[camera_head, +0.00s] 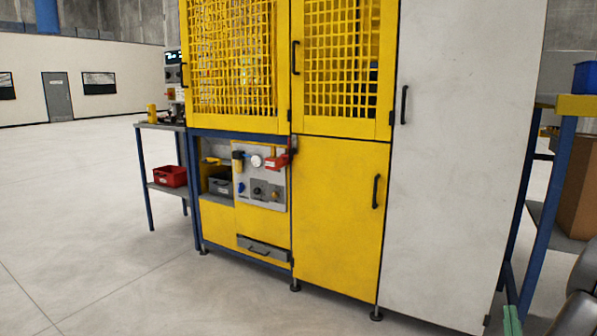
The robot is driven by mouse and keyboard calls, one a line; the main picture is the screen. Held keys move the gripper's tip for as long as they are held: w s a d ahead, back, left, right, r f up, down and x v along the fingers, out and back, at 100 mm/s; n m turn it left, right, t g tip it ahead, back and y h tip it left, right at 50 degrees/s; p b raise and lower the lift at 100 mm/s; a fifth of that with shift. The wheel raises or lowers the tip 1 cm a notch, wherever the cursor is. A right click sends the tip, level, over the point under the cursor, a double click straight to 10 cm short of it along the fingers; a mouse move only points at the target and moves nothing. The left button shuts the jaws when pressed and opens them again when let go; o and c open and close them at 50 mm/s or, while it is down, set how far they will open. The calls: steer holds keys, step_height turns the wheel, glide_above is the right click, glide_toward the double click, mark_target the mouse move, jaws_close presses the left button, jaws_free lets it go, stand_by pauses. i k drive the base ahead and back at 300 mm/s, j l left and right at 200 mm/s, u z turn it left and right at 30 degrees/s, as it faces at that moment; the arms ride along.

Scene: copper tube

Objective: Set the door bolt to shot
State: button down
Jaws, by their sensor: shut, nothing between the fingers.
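A yellow machine cabinet has a plain lower door (335,220) with a dark upright handle (376,191) at its right. A small dark fitting (293,145) sits at that door's upper left edge, beside a red block (277,161). It may be the door bolt, but it is too small to tell for sure, and its setting cannot be read. The doors in view look closed. My gripper is not in view; a grey part at the lower right corner looks like my arm.
Yellow mesh doors (235,60) are above, and a tall grey-white panel (460,150) stands right of the yellow door. A control panel (259,180) with a gauge is at the left. A side table (160,127) holds a red bin (170,176). The floor in front is clear.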

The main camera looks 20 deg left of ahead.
mark_target(294, 150)
steer(key=i+j, duration=0.5)
steer(key=j, duration=0.3)
steer(key=i+j+u, duration=0.15)
steer(key=i+j, duration=0.4)
steer(key=j, duration=0.3)
steer(key=i+j, duration=0.55)
steer(key=j, duration=0.2)
steer(key=i+j+u, duration=0.15)
steer(key=i+j, duration=0.4)
steer(key=j, duration=0.2)
